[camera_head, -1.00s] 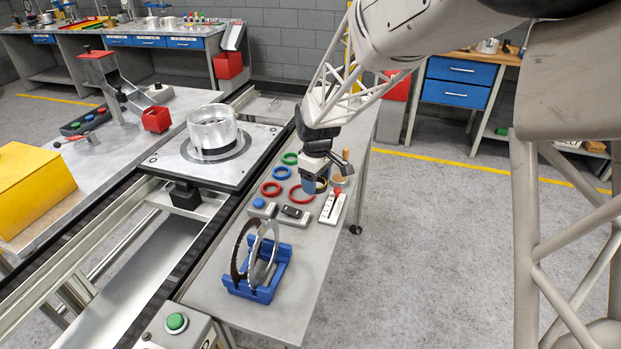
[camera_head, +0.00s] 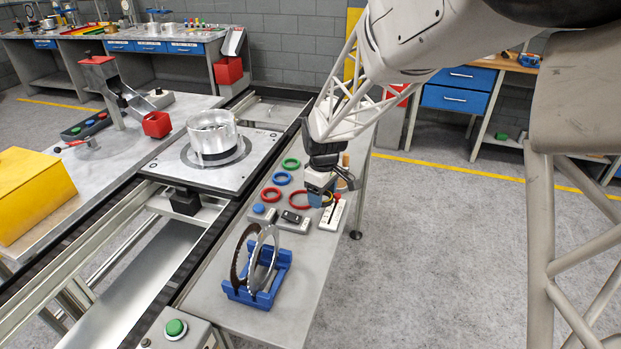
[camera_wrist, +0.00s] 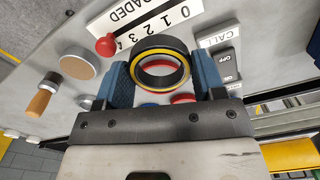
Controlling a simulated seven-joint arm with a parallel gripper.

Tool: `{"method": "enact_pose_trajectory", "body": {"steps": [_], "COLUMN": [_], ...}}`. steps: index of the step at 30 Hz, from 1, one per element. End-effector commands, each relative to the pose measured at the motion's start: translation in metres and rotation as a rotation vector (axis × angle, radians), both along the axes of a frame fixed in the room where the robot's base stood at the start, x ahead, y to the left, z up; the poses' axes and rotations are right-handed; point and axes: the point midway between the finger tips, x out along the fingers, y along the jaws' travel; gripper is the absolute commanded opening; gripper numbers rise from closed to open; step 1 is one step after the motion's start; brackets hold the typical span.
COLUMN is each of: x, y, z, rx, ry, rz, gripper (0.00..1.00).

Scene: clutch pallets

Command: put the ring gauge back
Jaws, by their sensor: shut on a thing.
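The ring gauge (camera_wrist: 138,68), a short black ring with a yellow band, sits between the two blue fingers of my gripper (camera_wrist: 162,80) in the wrist view. My gripper is shut on its outer sides. The open hole of the ring faces the camera, with something red showing through it. In the head view my gripper (camera_head: 321,197) hangs over the right side of the narrow grey table, close to the slider plate, and mostly hides the ring gauge. I cannot tell the exact height above the table.
A numbered plate with a red knob (camera_wrist: 105,46), switch boxes, a tan disc (camera_wrist: 78,67) and a wooden handle (camera_wrist: 40,101) are close by. A blue stand (camera_head: 262,297) holds upright plates nearer the front.

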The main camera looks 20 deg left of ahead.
Motion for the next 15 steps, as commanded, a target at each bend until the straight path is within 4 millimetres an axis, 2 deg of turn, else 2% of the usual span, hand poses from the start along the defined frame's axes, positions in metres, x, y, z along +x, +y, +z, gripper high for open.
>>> {"method": "enact_pose_trajectory", "body": {"steps": [15], "x": [0.058], "y": [0.034], "z": [-0.007], "rx": [0.0], "ry": [0.0], "rz": [0.0], "gripper": [0.3]}}
